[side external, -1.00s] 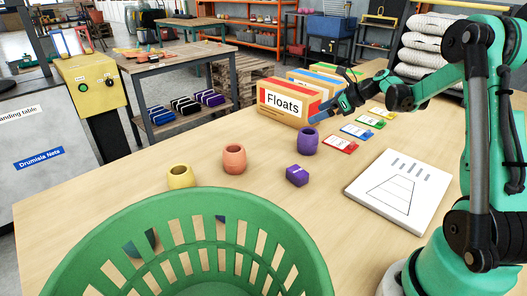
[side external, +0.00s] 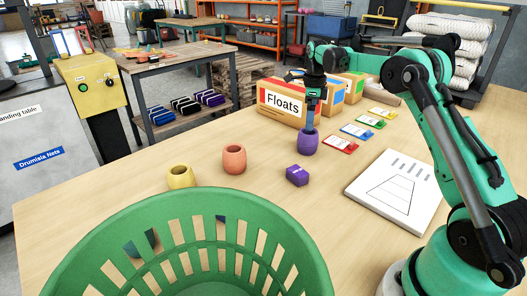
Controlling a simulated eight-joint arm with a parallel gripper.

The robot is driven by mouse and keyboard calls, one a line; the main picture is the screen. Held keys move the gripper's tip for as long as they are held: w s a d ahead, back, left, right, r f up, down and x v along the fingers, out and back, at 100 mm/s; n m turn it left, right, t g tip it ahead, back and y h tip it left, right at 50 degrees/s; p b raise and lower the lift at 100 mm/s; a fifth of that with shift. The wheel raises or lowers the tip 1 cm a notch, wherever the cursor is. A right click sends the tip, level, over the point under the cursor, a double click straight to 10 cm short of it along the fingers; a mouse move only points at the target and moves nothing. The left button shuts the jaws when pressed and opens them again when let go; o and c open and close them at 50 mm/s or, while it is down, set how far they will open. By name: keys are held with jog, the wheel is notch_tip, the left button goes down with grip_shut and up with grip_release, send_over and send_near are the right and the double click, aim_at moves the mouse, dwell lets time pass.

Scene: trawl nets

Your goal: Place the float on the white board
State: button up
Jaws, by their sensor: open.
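A purple barrel-shaped float (side external: 307,145) stands upright on the table in front of the box labelled Floats (side external: 281,103). An orange one (side external: 234,159) and a yellow one (side external: 180,177) of like shape stand to its left. My gripper (side external: 309,127) points straight down at the top of the purple float. Its fingers are open and small in view; I cannot tell whether they touch the rim. The white board (side external: 400,190), printed with a net drawing, lies flat at the right with nothing on it.
A small purple block (side external: 297,175) lies in front of the purple float. Several coloured cards (side external: 341,145) lie in a row to the right. More boxes (side external: 351,86) stand behind. A large green basket (side external: 190,250) fills the front left. The table between block and board is clear.

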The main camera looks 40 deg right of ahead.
aim_at(308, 138)
notch_tip(308, 138, down, 8)
jog(key=shift+r, duration=0.2)
dwell(0.3)
jog(key=shift+r, duration=0.1)
jog(key=c, duration=1.3)
